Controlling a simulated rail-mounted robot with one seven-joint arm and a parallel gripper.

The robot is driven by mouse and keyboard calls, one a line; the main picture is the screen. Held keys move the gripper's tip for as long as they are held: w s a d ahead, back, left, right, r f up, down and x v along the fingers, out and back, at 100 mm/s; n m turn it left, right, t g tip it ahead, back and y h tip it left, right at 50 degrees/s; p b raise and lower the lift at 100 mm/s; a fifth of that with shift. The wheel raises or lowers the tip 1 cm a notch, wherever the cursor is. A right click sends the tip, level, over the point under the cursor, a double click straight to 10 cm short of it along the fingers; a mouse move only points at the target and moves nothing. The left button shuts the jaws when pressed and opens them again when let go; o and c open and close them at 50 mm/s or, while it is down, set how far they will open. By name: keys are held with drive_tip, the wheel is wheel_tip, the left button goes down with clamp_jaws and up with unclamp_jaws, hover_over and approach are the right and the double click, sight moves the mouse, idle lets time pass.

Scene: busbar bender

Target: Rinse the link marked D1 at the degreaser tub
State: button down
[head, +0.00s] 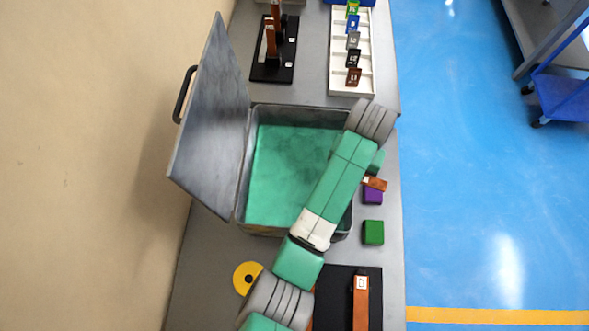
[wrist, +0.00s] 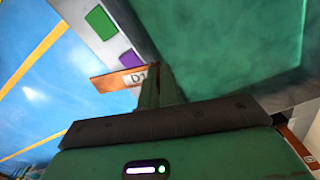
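The link marked D1 (wrist: 118,79) is a copper-coloured bar with a white label. In the wrist view it sticks out to the left from the fingers of my gripper (wrist: 158,88), which are closed on it. In the head view the link (head: 376,183) shows at the right edge of the degreaser tub, near a purple block; its label cannot be read there. The tub (head: 248,160) is a grey box with green liquid, and its lid (head: 212,120) stands open on the left. My arm crosses over the tub's right side and hides part of it and most of my gripper.
A purple block (head: 373,196) and a green block (head: 373,232) lie right of the tub. A white rack (head: 338,45) with several tagged pieces and a black stand (head: 262,70) are beyond. A yellow disc (head: 243,279) and a black mat (head: 340,283) with a copper bar are nearer.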

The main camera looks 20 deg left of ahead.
drive_tip(key=shift+s+f, duration=0.15)
drive_tip(key=shift+s+d+r+p, duration=0.15)
drive_tip(key=shift+r+p, duration=0.45)
drive_tip(key=shift+p, duration=0.3)
wheel_tip(320, 180, up, 3)
drive_tip(key=p, duration=0.3)
idle(0.3)
idle(1.1)
wheel_tip(320, 180, up, 4)
drive_tip(key=p, duration=0.5)
drive_tip(key=shift+r, duration=0.15)
drive_tip(key=shift+f, duration=0.2)
idle(0.4)
